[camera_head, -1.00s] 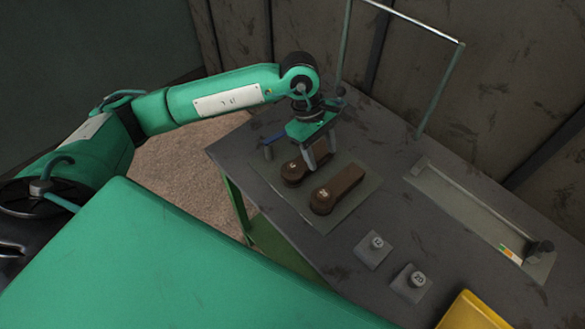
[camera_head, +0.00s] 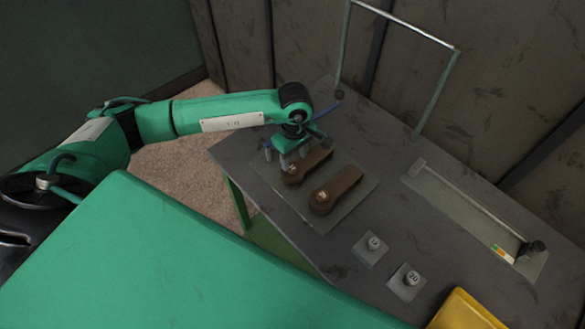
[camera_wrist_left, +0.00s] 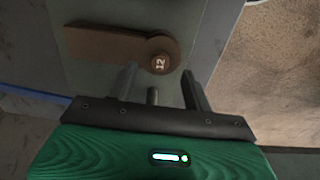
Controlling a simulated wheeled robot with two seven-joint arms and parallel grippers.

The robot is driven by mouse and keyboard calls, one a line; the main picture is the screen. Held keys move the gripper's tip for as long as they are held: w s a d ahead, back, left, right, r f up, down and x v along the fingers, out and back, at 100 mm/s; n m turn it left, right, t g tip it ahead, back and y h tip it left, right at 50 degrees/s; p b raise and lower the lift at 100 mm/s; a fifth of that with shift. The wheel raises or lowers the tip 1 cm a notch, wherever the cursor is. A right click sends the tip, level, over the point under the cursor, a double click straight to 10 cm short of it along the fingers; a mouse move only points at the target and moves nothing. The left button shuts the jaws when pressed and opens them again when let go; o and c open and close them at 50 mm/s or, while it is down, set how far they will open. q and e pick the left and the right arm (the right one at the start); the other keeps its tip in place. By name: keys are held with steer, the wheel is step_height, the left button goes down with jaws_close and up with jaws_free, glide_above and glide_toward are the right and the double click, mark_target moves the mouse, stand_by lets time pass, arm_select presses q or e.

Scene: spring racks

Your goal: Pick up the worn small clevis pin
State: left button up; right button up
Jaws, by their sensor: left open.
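The worn small clevis pin shows as a round brown head marked 12 (camera_wrist_left: 160,63), at the end of the upper brown link (camera_head: 314,160) on a grey mat. In the wrist view the brown link (camera_wrist_left: 105,42) runs off to the left from this head. My left gripper (camera_head: 292,156) is open over that end of the link, pointing down. In the wrist view the left gripper's fingers (camera_wrist_left: 161,79) stand apart, with the pin head just beyond their tips. A short grey peg (camera_wrist_left: 152,96) shows between the fingers. My right gripper is not in view.
A second brown link (camera_head: 338,189) lies beside the first on the mat (camera_head: 352,212). Two grey plates carry a small pin marked 12 (camera_head: 374,243) and a larger one marked 20 (camera_head: 411,278). A yellow bin (camera_head: 465,311), a long tray (camera_head: 455,205) and an upright frame (camera_head: 438,88) stand around.

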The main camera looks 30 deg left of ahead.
mark_target(293, 167)
arm_select(q)
steer(key=f+p, duration=0.1)
steer(key=f, duration=0.1)
steer(key=f+p, duration=0.1)
steer(key=shift+a+f+p, duration=0.25)
steer(key=shift+f+p, duration=0.05)
steer(key=shift+f, duration=0.6)
jaws_close()
